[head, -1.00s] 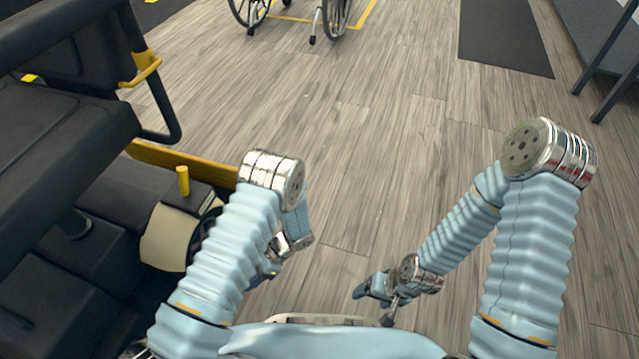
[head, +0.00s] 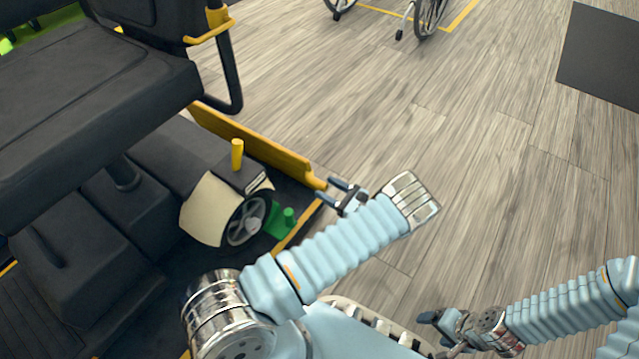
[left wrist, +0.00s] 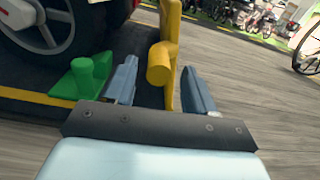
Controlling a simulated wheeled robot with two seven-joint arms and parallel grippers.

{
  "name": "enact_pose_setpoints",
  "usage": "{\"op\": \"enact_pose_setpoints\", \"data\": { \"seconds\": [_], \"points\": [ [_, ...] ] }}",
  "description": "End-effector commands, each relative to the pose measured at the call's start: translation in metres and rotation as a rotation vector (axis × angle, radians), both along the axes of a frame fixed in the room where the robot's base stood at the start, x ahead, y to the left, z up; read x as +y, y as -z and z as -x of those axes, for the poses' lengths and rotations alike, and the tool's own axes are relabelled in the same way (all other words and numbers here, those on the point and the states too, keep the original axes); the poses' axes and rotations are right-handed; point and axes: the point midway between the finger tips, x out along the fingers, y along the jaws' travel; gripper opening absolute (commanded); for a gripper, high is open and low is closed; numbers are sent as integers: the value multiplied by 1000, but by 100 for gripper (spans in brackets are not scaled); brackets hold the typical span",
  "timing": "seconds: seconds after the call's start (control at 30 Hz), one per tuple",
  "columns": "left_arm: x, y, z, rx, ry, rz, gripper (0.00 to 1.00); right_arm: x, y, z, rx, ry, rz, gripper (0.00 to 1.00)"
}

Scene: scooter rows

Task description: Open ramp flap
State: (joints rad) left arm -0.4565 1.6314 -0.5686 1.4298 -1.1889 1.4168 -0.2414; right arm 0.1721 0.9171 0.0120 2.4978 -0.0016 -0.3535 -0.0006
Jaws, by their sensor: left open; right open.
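The ramp flap (head: 252,141) is a long yellow panel standing along the edge of the dark platform. A short yellow cylindrical handle (left wrist: 160,64) sticks out from its near end; in the head view it shows small (head: 318,183). My left gripper (head: 331,188) is open at that end. In the left wrist view, the handle lies between the tips of my left gripper (left wrist: 159,66), with no clear contact on either finger. My right gripper (head: 428,332) is open and empty, low at the bottom right, away from the flap.
A black scooter seat (head: 90,90) and a wheel (head: 248,218) are on the left. A green wheel chock (head: 285,222) sits beside the wheel, near my left arm. A wheelchair (head: 425,15) stands at the back.

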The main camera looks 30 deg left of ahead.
Motion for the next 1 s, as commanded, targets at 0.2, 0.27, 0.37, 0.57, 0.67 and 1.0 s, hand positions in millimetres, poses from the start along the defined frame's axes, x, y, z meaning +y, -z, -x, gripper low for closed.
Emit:
{"op": "enact_pose_setpoints", "data": {
  "seconds": [0.2, 0.27, 0.37, 0.57, 0.67, 1.0],
  "points": [
    [33, 0, -3, 0, -2, 1, 55, 0, 3, 0, -1, 0, 0, 76],
    [38, 0, -3, 0, -2, 0, 55, 0, 3, 0, -1, 0, 0, 76],
    [43, 0, -4, 0, -1, 1, 55, 0, 3, 0, -1, 0, 0, 76],
    [43, 0, -4, 0, 0, 1, 55, 0, 3, 0, -1, 0, 0, 76],
    [43, 0, -4, 0, -1, 1, 47, 0, 3, 0, -1, 0, 0, 76],
    [44, 0, -3, 2, -5, 0, 0, 0, 3, 0, -1, 0, 0, 76]
  ]
}}
